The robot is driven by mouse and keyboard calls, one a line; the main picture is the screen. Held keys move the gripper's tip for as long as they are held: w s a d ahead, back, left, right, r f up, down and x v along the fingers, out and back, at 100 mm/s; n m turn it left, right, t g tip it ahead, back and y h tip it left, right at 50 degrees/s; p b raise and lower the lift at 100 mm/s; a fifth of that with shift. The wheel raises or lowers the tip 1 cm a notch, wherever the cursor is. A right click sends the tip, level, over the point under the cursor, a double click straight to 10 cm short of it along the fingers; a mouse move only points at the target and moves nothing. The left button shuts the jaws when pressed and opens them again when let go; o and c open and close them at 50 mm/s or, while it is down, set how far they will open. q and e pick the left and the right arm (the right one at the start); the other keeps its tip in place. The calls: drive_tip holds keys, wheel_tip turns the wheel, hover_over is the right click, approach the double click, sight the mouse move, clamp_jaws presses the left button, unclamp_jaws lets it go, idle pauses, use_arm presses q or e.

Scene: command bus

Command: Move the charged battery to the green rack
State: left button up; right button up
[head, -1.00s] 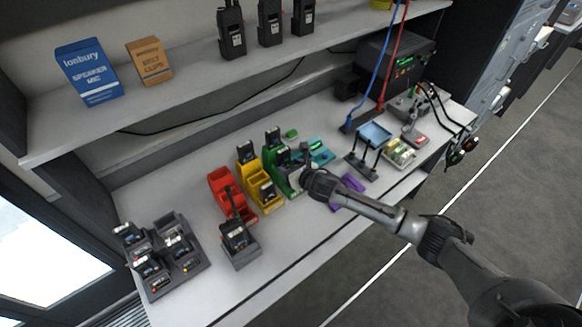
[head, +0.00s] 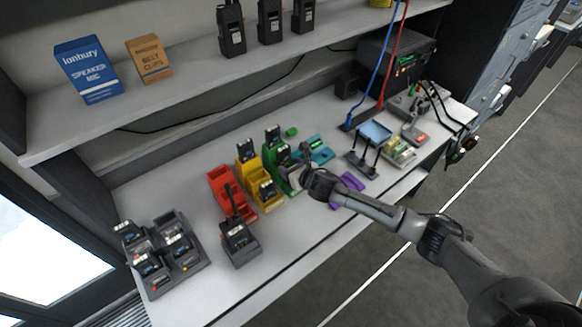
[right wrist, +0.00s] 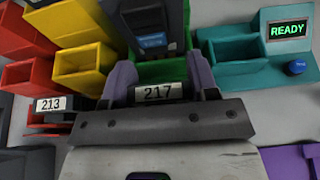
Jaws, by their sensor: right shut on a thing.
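The green rack (head: 269,158) stands mid-bench, right of the yellow rack, with dark batteries upright in it. My right gripper (head: 292,177) is at its front end. In the right wrist view, the right gripper (right wrist: 161,82) is shut on a battery labelled 217 (right wrist: 157,92), between its two purple-grey fingers. A front part of the green rack (right wrist: 165,70) shows right behind that battery. I cannot tell whether the battery is seated in a slot. A dark battery with a blue label (right wrist: 150,28) stands further back in the rack. My left gripper is not in view.
A teal station (right wrist: 232,52) with a READY display and a blue button (right wrist: 297,67) stands right of the green rack. The yellow rack (head: 245,173) and red rack (head: 222,181) stand left. A multi-bay charger (head: 160,285) is at far left, a purple item (head: 348,182) at right.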

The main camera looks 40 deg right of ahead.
drive_tip(key=o, duration=0.7)
drive_tip(key=shift+c, duration=0.2)
drive_tip(key=o, duration=0.4)
drive_tip(key=shift+f, duration=0.1)
drive_tip(key=shift+s, duration=0.1)
drive_tip(key=shift+s+r, duration=0.2)
drive_tip(key=p+v, duration=0.1)
drive_tip(key=v, duration=1.2)
drive_tip(key=shift+f, duration=0.1)
